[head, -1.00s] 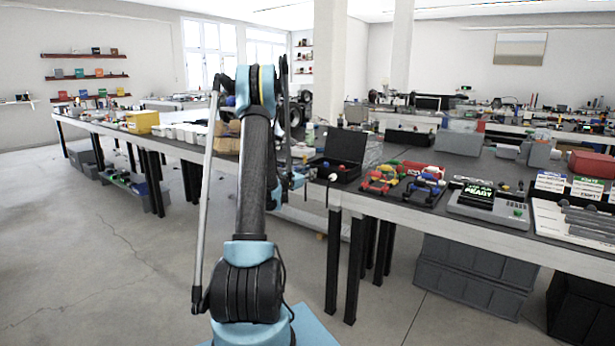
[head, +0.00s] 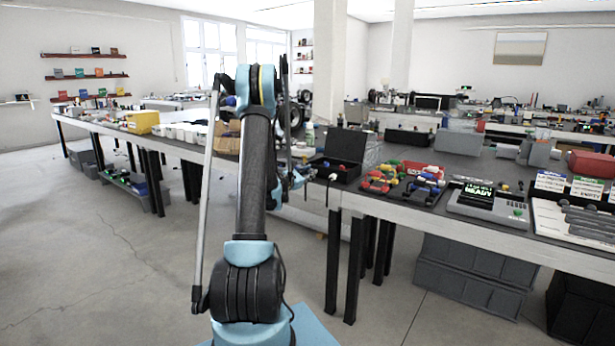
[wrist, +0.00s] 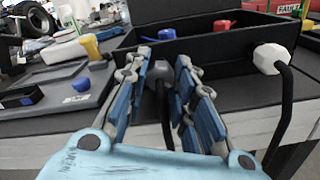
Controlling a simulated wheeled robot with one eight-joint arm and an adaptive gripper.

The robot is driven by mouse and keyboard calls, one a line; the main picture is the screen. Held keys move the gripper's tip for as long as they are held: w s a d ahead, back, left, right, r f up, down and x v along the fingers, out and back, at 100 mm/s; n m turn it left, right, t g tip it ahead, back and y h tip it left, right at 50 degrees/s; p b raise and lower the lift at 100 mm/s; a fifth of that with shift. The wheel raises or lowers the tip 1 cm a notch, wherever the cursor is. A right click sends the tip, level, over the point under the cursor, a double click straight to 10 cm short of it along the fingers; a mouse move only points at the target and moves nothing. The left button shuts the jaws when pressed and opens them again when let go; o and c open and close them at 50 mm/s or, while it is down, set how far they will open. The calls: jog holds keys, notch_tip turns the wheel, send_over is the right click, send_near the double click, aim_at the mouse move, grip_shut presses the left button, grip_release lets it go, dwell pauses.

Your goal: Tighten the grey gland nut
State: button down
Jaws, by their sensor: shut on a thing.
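The grey gland nut (wrist: 161,72) sits at the near wall of an open black box (wrist: 225,50) in the wrist view. A black cable (wrist: 166,112) runs down from it between the fingers. My gripper (wrist: 162,68) has its two blue-padded fingers on either side of the nut, shut on it, and they hide part of it. A white gland nut (wrist: 271,58) with a bent black cable is on the same wall to the right. In the head view the black box (head: 346,145) stands open at the bench corner, and my arm mostly hides the gripper.
Red (wrist: 222,25) and blue (wrist: 166,34) parts lie in the box. A grey tray (wrist: 62,85) and a yellow-topped bottle (wrist: 90,46) are left of it. In the head view, colored valves and a device (head: 490,203) stand right on the bench.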

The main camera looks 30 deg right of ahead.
jog(key=c, duration=1.3)
grip_release()
jog(key=shift+c, duration=0.2)
jog(key=shift+n, duration=0.3)
